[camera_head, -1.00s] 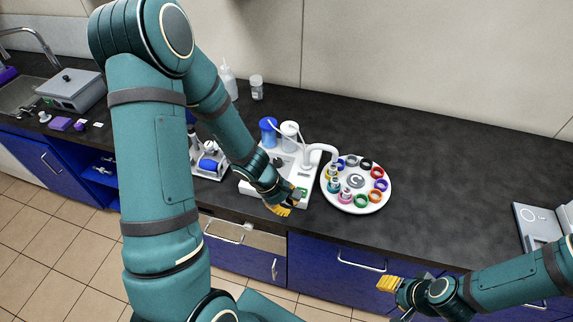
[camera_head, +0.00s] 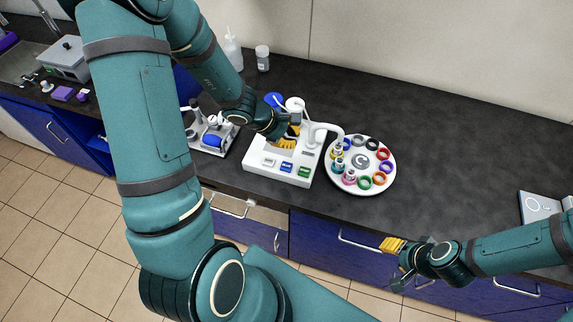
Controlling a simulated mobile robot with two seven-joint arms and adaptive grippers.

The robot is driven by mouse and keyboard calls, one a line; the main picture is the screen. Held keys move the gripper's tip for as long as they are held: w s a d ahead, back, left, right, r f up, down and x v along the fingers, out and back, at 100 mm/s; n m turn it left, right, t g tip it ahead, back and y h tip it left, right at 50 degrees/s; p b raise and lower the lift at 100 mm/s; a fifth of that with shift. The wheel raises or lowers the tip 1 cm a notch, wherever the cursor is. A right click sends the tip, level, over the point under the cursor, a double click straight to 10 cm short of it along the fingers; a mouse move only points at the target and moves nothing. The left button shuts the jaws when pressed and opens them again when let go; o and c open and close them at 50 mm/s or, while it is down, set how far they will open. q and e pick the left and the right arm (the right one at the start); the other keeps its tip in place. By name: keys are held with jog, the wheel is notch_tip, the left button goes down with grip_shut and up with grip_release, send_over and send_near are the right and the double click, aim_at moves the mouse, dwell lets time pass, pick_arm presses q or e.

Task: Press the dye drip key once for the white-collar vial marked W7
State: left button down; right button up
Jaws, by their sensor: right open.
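A white dispenser base (camera_head: 262,176) stands on the counter. Its front edge carries a white key (camera_head: 269,162), a blue key (camera_head: 287,167) and a green key (camera_head: 304,172). A curved white spout (camera_head: 325,128) reaches from it toward a round white carousel (camera_head: 390,177). The carousel holds coloured rings and a few small vials (camera_head: 338,158) on its left side. Collar colours and the W7 mark are too small to read. My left gripper (camera_head: 287,141) is above the base, behind the keys; its jaw opening is unclear. My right gripper (camera_head: 393,257) is open and empty, in front of the counter.
Blue (camera_head: 273,99) and white (camera_head: 295,104) bottles stand behind my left gripper. A small apparatus with a blue part (camera_head: 212,140) is left of the dispenser. The counter (camera_head: 455,165) right of the carousel is clear up to a grey device (camera_head: 538,207).

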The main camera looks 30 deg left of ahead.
aim_at(290, 163)
pick_arm(q)
notch_tip(290, 163, down, 8)
jog(key=b, duration=0.7)
jog(key=shift+f, duration=0.15)
jog(key=shift+f+b, duration=0.2)
jog(key=shift+b, duration=0.15)
jog(key=shift+f, duration=0.1)
dwell(0.7)
jog(key=shift+f+b, duration=0.35)
jog(key=shift+b, duration=0.25)
jog(key=shift+f+b, duration=0.35)
jog(key=shift+b, duration=0.2)
dwell(0.6)
jog(key=shift+r+p, duration=0.65)
jog(key=shift+r, duration=0.2)
jog(key=shift+r+p, duration=2.05)
jog(key=shift+r, duration=0.45)
